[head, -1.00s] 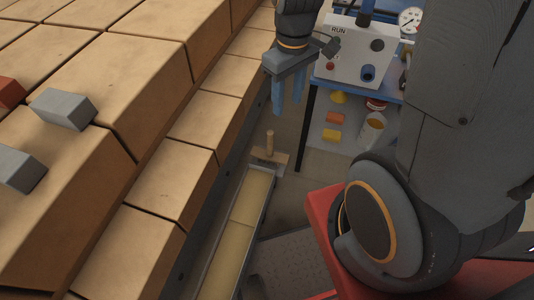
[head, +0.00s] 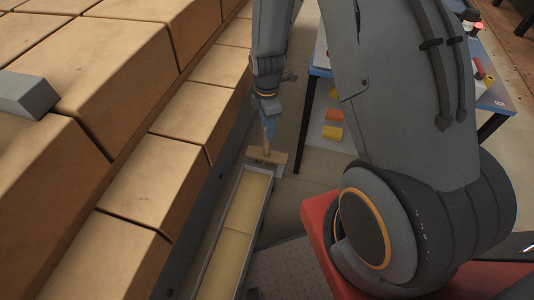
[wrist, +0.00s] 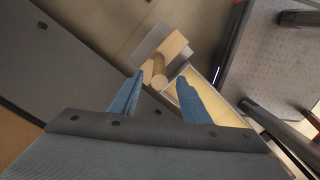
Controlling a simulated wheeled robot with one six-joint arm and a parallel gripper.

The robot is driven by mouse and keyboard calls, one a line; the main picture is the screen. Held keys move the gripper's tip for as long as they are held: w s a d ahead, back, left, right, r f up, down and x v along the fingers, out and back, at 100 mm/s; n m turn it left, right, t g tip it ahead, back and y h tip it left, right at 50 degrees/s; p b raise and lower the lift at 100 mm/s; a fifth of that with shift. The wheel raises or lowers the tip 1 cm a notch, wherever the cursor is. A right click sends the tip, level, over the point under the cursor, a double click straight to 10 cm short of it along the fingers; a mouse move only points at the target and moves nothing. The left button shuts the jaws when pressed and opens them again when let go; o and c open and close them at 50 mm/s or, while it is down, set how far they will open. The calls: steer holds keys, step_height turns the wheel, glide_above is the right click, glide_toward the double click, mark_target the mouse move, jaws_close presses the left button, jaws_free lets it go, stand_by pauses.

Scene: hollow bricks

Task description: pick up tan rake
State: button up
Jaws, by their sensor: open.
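The tan rake stands at the far end of a long tray in the head view. Its upright round handle (head: 266,142) rises from a flat wooden head (head: 279,159) with dark lettering. My gripper (head: 267,124) points down at the top of the handle, and its blue fingers partly hide it. In the wrist view my gripper (wrist: 160,77) has its two blue fingers apart. The rake's handle (wrist: 158,72) appears in the gap between the fingertips, with the wooden head beyond. I cannot tell whether either finger touches the handle.
The long tray (head: 208,284) with pale yellow contents runs beside stacked tan bricks (head: 110,255) on the left. A blue-edged table (head: 322,72) stands to the right behind my arm. Orange and yellow blocks (head: 332,132) lie on its lower shelf. Floor shows between tray and table.

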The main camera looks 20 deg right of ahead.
mark_target(267, 146)
step_height(267, 146, down, 6)
steer(key=shift+r, duration=0.1)
steer(key=shift+c, duration=0.2)
jaws_close()
